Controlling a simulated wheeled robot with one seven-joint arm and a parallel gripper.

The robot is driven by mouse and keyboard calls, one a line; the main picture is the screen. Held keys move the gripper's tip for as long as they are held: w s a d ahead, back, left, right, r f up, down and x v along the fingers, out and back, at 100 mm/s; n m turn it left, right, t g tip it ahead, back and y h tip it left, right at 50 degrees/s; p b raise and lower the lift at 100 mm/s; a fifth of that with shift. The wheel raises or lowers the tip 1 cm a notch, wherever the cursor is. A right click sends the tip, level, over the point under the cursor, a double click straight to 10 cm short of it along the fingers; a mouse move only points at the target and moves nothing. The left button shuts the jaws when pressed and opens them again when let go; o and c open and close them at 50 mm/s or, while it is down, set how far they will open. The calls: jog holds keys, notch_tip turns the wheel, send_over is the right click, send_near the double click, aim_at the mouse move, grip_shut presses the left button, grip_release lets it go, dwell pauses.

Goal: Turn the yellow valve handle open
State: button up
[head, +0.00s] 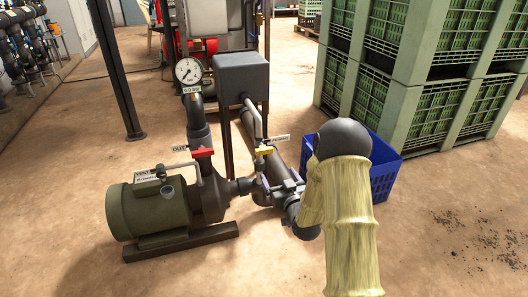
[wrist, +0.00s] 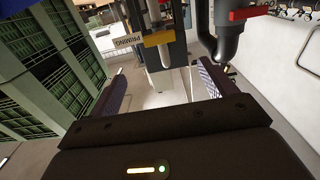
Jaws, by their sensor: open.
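The yellow valve handle (head: 264,151) is a short bar on the thin pipe below the grey box, beside the PRIMING label (head: 281,139). In the wrist view the yellow handle (wrist: 158,39) lies crosswise, just beyond the fingertips and between their lines. My gripper (head: 272,186) is open and empty, just below the handle in the head view and partly hidden by my arm. In the wrist view my gripper (wrist: 160,72) shows both fingers apart, with nothing between them touching. I cannot tell the exact gap to the handle.
A red handle (head: 202,153) with an OUT label sits left on the pump outlet, below a pressure gauge (head: 188,71). The green pump (head: 147,208) stands at left. A blue crate (head: 383,168) and stacked green crates (head: 424,88) are at right. Floor in front is clear.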

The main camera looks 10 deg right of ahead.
aim_at(265, 152)
jog(key=w+b, duration=0.2)
jog(key=w, duration=0.3)
jog(key=w+a+b, duration=0.1)
jog(key=w+b, duration=0.1)
jog(key=w, duration=0.3)
jog(key=w+a+b, duration=0.1)
jog(key=w+b, duration=0.1)
jog(key=w, duration=0.3)
jog(key=shift+w+a+f, duration=0.1)
jog(key=shift+w+a, duration=0.05)
jog(key=shift+w, duration=0.4)
jog(key=c, duration=1)
